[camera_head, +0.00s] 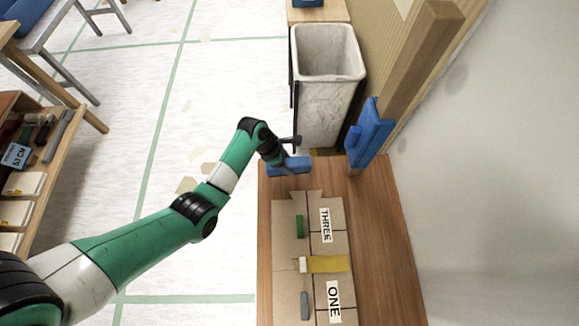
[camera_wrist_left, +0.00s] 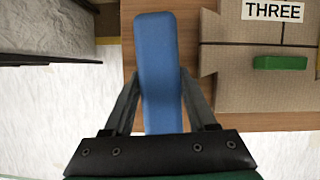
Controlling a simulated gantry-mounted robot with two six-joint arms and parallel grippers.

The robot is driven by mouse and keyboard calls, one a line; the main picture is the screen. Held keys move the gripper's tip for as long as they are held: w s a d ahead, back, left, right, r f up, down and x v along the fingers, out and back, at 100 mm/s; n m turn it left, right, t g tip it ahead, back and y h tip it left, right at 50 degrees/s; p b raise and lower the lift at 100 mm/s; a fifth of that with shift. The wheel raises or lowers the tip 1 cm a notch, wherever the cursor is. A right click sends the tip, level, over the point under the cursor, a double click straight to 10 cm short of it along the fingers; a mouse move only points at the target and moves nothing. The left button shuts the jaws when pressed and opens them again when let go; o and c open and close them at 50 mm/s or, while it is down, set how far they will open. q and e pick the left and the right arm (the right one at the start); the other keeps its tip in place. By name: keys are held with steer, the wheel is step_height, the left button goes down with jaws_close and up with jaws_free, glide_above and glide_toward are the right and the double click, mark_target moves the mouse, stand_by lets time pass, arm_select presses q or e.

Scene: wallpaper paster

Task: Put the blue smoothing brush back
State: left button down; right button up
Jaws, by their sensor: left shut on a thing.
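The blue smoothing brush (camera_head: 291,166) is a long, rounded blue block at the far left corner of the wooden table. My left gripper (camera_head: 283,158) is shut on it, and the left wrist view shows the brush (camera_wrist_left: 155,50) between the two fingers (camera_wrist_left: 158,78), pointing away from the wrist. I cannot tell whether the brush touches the table. A cardboard holder (camera_head: 287,222) with labels THREE and ONE lies on the table just nearer than the brush; it also shows at the right of the left wrist view (camera_wrist_left: 235,85). My right gripper is not in view.
In the holder lie a green block (camera_head: 300,226), a yellow piece with a white end (camera_head: 328,264) and a grey piece (camera_head: 304,305). A bin (camera_head: 327,65) stands beyond the table. A blue piece (camera_head: 372,135) sits by a wooden post. The table's right side (camera_head: 390,240) is bare.

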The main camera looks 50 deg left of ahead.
mark_target(290, 166)
arm_select(q)
steer(key=f+b, duration=0.1)
steer(key=w+f+b, duration=0.1)
steer(key=f+b, duration=0.1)
steer(key=shift+a+f, duration=0.2)
steer(key=shift+f, duration=0.3)
steer(key=shift+s, duration=0.1)
steer(key=shift+c, duration=1)
jaws_free()
steer(key=shift+f+b, duration=0.15)
steer(key=shift+b, duration=0.45)
steer(key=p+v, duration=0.6)
steer(key=v, duration=0.1)
steer(key=p+v, duration=0.3)
steer(key=v, duration=0.1)
steer(key=shift+w+a+r, duration=0.15)
steer(key=shift+w+r, duration=0.05)
steer(key=shift+w, duration=0.05)
steer(key=shift+s+a+r, duration=0.1)
steer(key=shift+r, duration=0.05)
